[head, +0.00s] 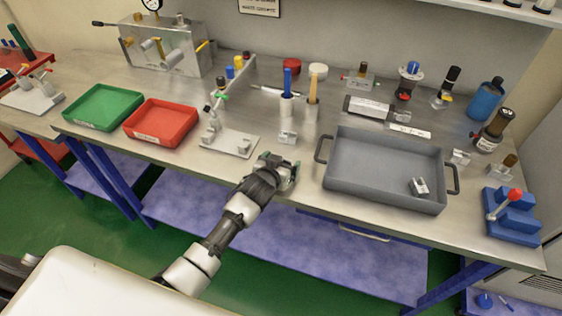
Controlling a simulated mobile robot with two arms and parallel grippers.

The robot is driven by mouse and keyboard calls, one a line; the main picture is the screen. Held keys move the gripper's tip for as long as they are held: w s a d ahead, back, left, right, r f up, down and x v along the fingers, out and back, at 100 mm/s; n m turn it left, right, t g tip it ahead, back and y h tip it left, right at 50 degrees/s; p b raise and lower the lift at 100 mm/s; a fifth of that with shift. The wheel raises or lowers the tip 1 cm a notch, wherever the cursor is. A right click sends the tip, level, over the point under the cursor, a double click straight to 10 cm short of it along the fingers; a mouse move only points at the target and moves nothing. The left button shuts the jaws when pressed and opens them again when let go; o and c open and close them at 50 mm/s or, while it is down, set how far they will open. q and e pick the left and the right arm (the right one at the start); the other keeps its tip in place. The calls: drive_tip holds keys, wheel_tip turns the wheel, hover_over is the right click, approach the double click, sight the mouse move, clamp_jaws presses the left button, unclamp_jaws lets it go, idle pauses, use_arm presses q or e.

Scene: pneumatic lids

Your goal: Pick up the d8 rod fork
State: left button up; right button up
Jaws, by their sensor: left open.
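Several small silver metal pieces that look like rod forks are in view, and I cannot read a size on any of them. One silver fork piece (288,137) stands on the bench just beyond my left gripper. Another fork piece (419,187) lies in the grey tray, toward its right front corner. A third silver piece (460,157) sits on the bench by the tray's back right corner. My left gripper (287,170) is open over the bench's front edge, left of the tray. Nothing shows between its fingers. My right gripper is out of view.
The grey tray (334,181) has raised walls and side handles. A metal fixture (228,142) stands left of my gripper. A red bin (162,122) and a green bin (103,107) are farther left. A blue block with a red-knobbed lever (513,222) stands at the right edge.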

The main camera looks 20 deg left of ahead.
use_arm(q)
drive_tip(key=c, duration=1)
drive_tip(key=shift+c, duration=0.2)
drive_tip(key=shift+r, duration=0.1)
